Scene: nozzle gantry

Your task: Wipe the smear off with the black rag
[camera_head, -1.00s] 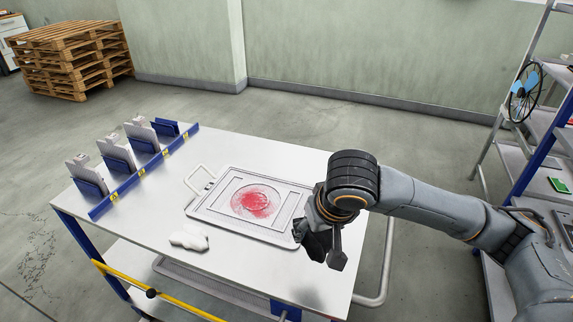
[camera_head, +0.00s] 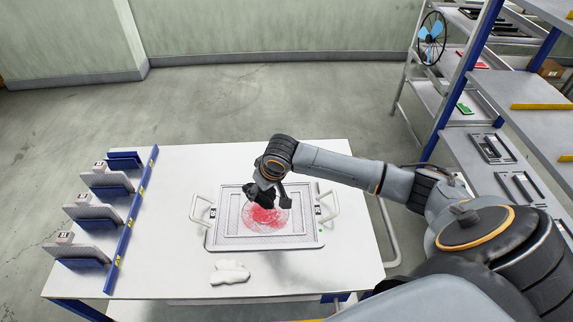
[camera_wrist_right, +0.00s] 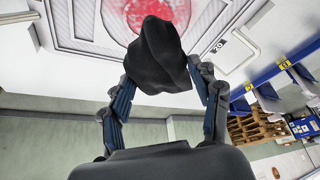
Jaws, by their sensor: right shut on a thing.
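The red smear (camera_head: 266,216) lies on the round middle of a grey tray-like plate (camera_head: 226,239) with a handle at each side, on the white table. The smear also shows in the right wrist view (camera_wrist_right: 150,12), partly hidden behind the rag. My right gripper (camera_head: 268,194) is over the far part of the round area, at the edge of the smear. It is shut on the black rag (camera_wrist_right: 160,58), which hangs bunched between its fingers in the right wrist view. I cannot tell whether the rag touches the plate. My left gripper is not in view.
A crumpled white cloth (camera_head: 230,273) lies on the table (camera_head: 180,225) in front of the plate. A blue rack (camera_head: 128,225) with several grey pieces stands along the left side. Shelves (camera_head: 500,160) stand at the right. The back of the table is clear.

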